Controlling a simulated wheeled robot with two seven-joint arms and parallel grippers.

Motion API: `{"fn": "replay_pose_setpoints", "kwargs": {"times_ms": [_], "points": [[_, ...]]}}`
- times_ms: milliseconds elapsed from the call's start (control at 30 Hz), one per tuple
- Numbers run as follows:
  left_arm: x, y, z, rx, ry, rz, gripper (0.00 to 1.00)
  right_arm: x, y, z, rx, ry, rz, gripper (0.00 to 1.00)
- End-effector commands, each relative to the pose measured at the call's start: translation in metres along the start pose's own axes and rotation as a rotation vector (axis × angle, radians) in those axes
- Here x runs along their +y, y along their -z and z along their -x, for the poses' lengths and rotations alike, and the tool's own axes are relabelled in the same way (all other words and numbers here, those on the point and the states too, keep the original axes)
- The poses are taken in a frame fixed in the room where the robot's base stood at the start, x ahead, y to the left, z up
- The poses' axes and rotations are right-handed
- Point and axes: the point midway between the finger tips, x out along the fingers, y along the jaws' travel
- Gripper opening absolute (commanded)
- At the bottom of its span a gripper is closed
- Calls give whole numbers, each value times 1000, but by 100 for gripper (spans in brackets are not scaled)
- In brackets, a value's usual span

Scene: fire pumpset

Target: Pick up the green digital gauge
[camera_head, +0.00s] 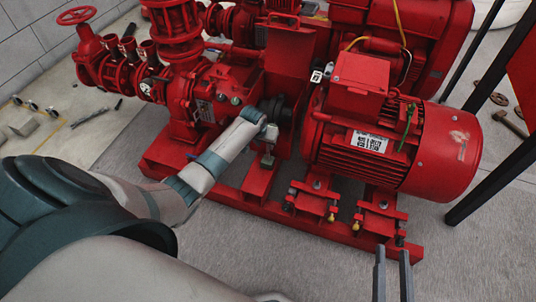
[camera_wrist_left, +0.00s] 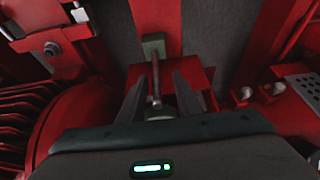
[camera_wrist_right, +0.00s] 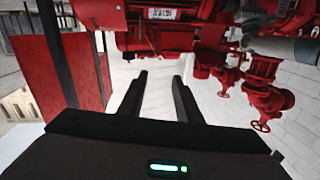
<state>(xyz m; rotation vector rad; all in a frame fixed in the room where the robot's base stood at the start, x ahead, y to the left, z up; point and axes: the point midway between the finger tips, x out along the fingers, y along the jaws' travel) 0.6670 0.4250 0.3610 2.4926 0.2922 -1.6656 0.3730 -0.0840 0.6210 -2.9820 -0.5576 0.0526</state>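A small grey-green block on a thin stem (camera_wrist_left: 153,48) shows in the left wrist view, above a rounded base. It may be the green digital gauge, but no display is readable. A similar pale grey-green piece (camera_head: 267,160) sits beside the red frame in the head view. My left gripper (camera_wrist_left: 160,77) has its fingers apart, one on each side of the stem; contact cannot be told. In the head view its dark end (camera_head: 272,110) is partly hidden by the arm. My right gripper (camera_wrist_right: 160,82) is open and empty; its fingers also show in the head view (camera_head: 392,262).
The red motor (camera_head: 400,145) stands right of my left gripper, the red pump (camera_head: 195,95) left of it. Both sit on a red base frame (camera_head: 225,200). Dark posts (camera_head: 490,175) stand at the right. The grey floor (camera_head: 300,262) in front is clear.

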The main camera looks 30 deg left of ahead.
Motion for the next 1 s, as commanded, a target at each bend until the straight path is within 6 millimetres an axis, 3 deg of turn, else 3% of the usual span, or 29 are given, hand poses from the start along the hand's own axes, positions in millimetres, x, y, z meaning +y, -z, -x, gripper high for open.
{"fn": "replay_pose_setpoints", "kwargs": {"times_ms": [267,700,1000], "points": [[3,0,-13,-1,0,0,31,-7,17,2,109,13,5,31],[8,1,-45,0,0,0,31,-24,70,22,421,40,14,31],[8,1,-52,0,0,-1,31,-28,84,32,505,47,13,31]]}}
